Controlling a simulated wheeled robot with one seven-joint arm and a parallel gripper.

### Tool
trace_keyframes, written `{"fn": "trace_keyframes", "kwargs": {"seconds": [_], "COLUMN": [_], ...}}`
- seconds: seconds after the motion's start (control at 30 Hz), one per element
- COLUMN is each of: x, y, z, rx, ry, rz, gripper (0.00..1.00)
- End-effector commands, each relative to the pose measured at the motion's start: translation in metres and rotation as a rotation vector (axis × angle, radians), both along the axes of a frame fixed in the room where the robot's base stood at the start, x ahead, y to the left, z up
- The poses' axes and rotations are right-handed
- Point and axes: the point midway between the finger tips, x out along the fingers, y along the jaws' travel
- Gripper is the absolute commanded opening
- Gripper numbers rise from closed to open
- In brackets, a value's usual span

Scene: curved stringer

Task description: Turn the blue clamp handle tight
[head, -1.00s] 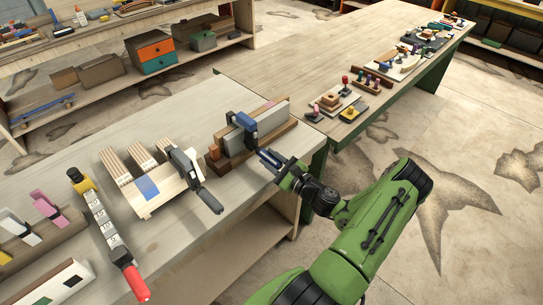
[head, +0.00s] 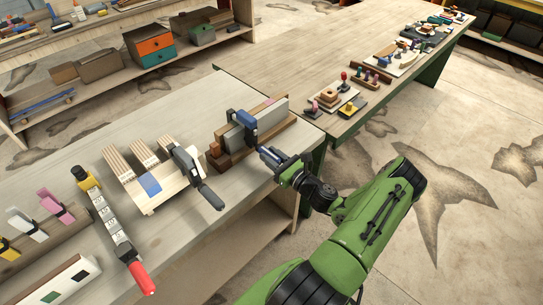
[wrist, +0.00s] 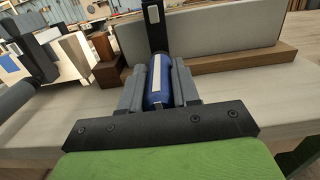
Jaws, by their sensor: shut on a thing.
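The blue clamp (head: 244,123) grips a grey board (head: 265,116) that stands in a brown wooden holder at the right of the near bench. Its blue handle (wrist: 158,84) shows in the wrist view, with a pale stripe along it, between my two grey fingers. My gripper (head: 268,155) is shut on this handle, at the bench's front edge. In the wrist view my gripper (wrist: 158,88) has one finger on each side of the handle. The clamp's dark bar rises beyond it. The handle's far end is partly hidden by my fingers in the head view.
A second clamp with a dark handle (head: 211,196) sits on a pale slatted wooden piece to the left. A red-handled, marked bar clamp (head: 118,240) lies farther left. Brown blocks (head: 215,152) stand close left of the blue clamp. Another bench (head: 330,60) with small parts stands behind.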

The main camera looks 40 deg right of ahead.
Motion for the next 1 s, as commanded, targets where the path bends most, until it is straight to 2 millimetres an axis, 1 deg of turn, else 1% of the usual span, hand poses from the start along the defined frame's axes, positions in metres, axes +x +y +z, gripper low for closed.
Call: {"fn": "trace_keyframes", "kwargs": {"seconds": [0.93, 0.97, 1.0], "x": [0.0002, 0.0002, 0.0002], "y": [-0.0004, -0.0004, -0.0003], "z": [0.0011, 0.0011, 0.0011], "rx": [0.015, 0.015, 0.015], "ry": [-0.003, -0.003, -0.003], "rz": [0.0, 0.0, 0.0], "gripper": [0.0, 0.34, 0.4]}}
